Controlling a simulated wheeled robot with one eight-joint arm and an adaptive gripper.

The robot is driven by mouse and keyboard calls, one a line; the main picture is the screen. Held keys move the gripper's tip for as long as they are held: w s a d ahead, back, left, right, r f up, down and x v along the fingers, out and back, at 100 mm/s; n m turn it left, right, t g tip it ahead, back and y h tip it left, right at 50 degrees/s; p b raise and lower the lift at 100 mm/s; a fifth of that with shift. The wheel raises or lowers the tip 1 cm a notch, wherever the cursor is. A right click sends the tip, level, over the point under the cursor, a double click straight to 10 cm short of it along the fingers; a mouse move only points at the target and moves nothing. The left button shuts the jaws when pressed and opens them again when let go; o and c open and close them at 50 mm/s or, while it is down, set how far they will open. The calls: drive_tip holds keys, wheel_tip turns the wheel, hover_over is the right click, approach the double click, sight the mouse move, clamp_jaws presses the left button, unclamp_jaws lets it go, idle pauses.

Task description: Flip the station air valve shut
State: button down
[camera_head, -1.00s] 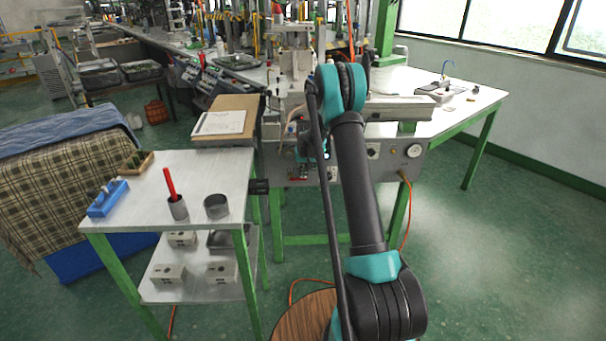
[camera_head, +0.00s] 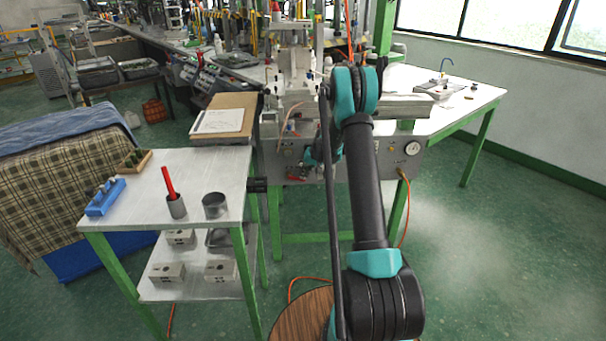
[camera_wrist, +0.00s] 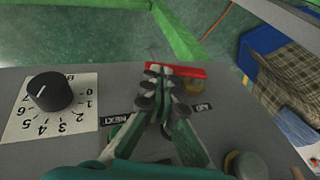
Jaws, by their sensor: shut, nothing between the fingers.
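The air valve's red lever (camera_wrist: 187,71) lies roughly level along the panel's edge in the wrist view, with a brass-coloured body (camera_wrist: 194,87) beside it. The lever also shows as a small red bar low on the station's front panel in the head view (camera_head: 297,178). My gripper (camera_wrist: 160,75) is shut and empty, with its fingertips over the left part of the lever. I cannot tell whether they touch it. My fingers hide part of the lever and valve. In the head view my arm mostly hides the gripper.
A black dial (camera_wrist: 50,91) with a numbered plate is left of my gripper in the wrist view, and a round knob (camera_wrist: 245,165) is at lower right. In the head view a side table (camera_head: 200,165) stands left, holding a red-handled tool in a cup (camera_head: 176,206).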

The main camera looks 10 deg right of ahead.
drive_tip(key=f+y, duration=0.5)
drive_tip(key=shift+a+m+t, duration=0.2)
drive_tip(key=shift+m+t, duration=0.1)
drive_tip(key=shift+m, duration=0.1)
drive_tip(key=shift+w+a+f, duration=0.1)
drive_tip(key=shift+a+f, duration=0.45)
drive_tip(key=shift+f, duration=0.3)
drive_tip(key=shift+r, duration=0.15)
drive_tip(key=shift+r, duration=0.65)
